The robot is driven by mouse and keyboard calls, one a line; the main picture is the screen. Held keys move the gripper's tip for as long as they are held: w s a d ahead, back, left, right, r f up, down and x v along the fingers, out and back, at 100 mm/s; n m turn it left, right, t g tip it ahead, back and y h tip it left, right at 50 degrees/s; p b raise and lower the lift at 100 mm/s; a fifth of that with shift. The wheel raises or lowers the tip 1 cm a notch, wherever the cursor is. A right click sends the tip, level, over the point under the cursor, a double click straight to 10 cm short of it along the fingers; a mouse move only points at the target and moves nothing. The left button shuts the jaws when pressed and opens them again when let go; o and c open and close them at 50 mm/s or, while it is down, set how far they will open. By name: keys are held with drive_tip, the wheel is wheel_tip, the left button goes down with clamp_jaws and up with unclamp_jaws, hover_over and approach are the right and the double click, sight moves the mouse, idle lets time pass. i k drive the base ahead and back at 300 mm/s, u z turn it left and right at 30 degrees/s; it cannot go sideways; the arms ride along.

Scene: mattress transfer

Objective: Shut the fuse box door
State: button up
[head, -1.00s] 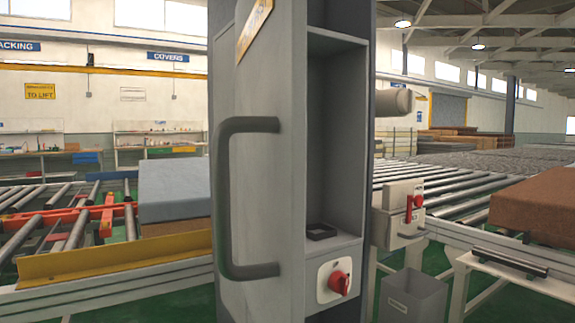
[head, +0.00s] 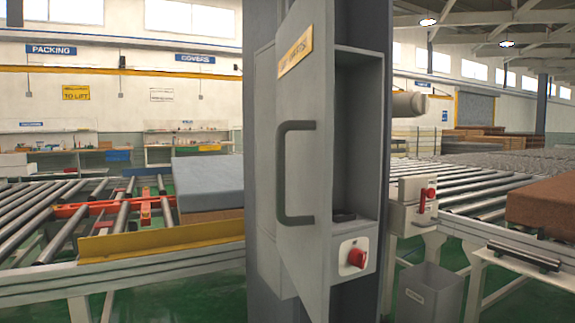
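The fuse box door (head: 298,240) hangs open in the head view, swung out to the left of the box, with a dark grey bar handle (head: 283,172) and a yellow label (head: 295,52). The open fuse box (head: 357,140) sits on a dark grey column. A red rotary switch (head: 356,258) is on the panel below the recess. The inner left part of the box is hidden behind the door. My gripper is not in view.
Roller conveyors run on the left, with a yellow rail (head: 160,240) and a blue-topped mattress block (head: 207,185), and on the right, with a brown block (head: 543,206). A grey bin (head: 429,292) stands on the green floor right of the column. A control box (head: 412,202) is above it.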

sight(304, 135)
drive_tip(key=k, duration=0.95)
drive_tip(key=u, duration=0.45)
